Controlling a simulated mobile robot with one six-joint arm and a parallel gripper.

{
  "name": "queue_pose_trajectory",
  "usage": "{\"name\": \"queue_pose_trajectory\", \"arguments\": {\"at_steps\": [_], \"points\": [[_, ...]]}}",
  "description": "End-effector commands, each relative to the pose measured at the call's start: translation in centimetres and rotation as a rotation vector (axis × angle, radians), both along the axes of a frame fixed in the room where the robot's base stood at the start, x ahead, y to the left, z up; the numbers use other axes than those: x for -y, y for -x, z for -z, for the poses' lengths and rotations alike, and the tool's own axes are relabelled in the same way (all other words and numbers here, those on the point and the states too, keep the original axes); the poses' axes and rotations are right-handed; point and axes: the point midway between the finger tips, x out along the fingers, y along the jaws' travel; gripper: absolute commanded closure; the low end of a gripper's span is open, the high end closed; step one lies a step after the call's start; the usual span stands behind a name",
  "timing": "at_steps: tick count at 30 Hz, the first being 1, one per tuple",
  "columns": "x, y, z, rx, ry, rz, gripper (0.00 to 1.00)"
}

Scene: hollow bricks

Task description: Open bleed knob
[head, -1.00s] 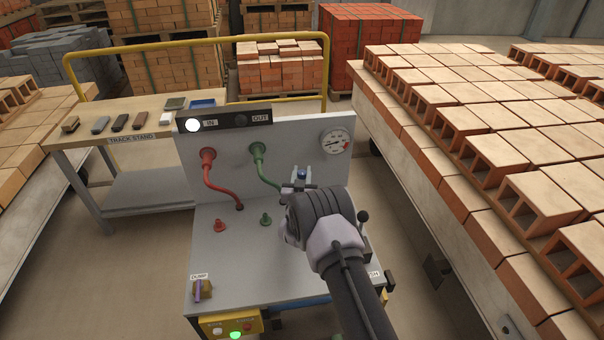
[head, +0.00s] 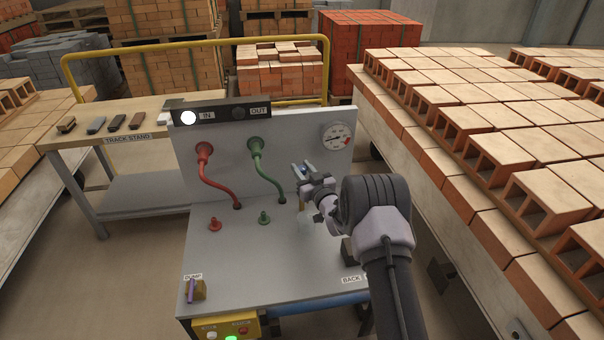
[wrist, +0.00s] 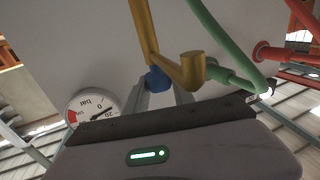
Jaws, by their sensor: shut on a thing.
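The bleed knob is a small blue knob (wrist: 157,80) beside a brass pipe (wrist: 144,30) in the wrist view. My gripper (wrist: 162,92) is shut on the blue knob, with its fingers on either side of it. In the head view my gripper (head: 302,170) is at the panel's face, below and left of the round gauge (head: 336,136). The knob is mostly hidden there by the fingers. The gauge also shows in the wrist view (wrist: 92,107), with part of its dial covered by my gripper's body.
A red hose (head: 215,182) and a green hose (head: 268,178) run down the panel left of my gripper. A DUMP valve (head: 194,291) sits at the bench's front left. Brick rows (head: 500,150) lie close on the right.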

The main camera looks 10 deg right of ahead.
Motion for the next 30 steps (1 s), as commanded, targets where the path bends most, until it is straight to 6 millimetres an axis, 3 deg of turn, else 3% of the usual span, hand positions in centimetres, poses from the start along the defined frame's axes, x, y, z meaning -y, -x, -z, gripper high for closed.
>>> {"name": "queue_pose_trajectory", "arguments": {"at_steps": [16,17,19,30], "points": [[0.01,-0.02,-0.04,0.000,-0.001,-0.025,1.00],[0.01,-0.02,-0.04,0.000,-0.001,-0.025,0.64],[0.00,-0.02,-0.05,0.000,-0.001,-0.025,0.51],[0.00,-0.03,-0.52,0.001,0.000,-0.025,0.48]]}}
